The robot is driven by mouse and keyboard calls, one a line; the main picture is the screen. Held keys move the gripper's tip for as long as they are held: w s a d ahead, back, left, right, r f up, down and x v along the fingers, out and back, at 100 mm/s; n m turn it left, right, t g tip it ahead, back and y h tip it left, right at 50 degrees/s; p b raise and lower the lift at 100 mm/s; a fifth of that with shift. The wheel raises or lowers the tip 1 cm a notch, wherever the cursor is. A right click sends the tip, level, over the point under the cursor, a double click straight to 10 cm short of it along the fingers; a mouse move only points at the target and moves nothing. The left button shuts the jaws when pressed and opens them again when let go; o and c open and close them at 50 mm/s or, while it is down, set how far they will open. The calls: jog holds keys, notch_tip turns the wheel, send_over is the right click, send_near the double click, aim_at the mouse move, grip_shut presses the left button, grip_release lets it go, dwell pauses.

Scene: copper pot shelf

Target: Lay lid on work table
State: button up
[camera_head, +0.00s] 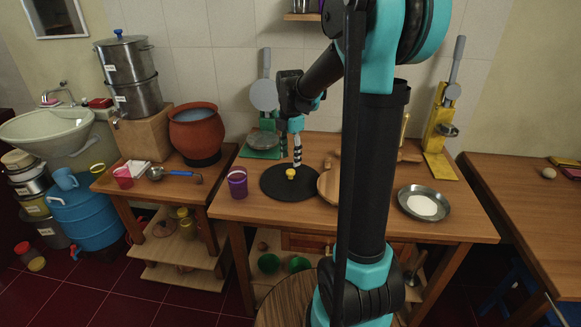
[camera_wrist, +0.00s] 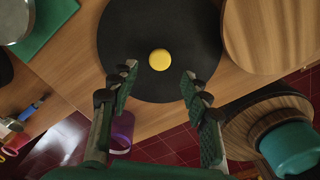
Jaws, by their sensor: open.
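The lid is a flat black disc (camera_head: 272,185) with a yellow knob (camera_head: 291,173), lying flat on the wooden work table (camera_head: 450,222). It also shows in the wrist view as a black disc (camera_wrist: 125,62) with its yellow knob (camera_wrist: 159,60). My gripper (camera_head: 297,160) is above the lid, close to the knob in the head view. In the wrist view my gripper (camera_wrist: 158,78) has its two fingers spread wide, with the knob beyond and between the tips and nothing held. My arm hides part of the table's middle.
A round wooden board (camera_head: 328,187) lies right beside the lid. A purple cup (camera_head: 238,183) stands to its left, and a green-based press (camera_head: 262,142) behind. A metal plate of white powder (camera_head: 424,204) is on the right. The table's front right is clear.

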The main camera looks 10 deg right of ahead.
aim_at(291, 171)
jog(key=shift+r, duration=2.65)
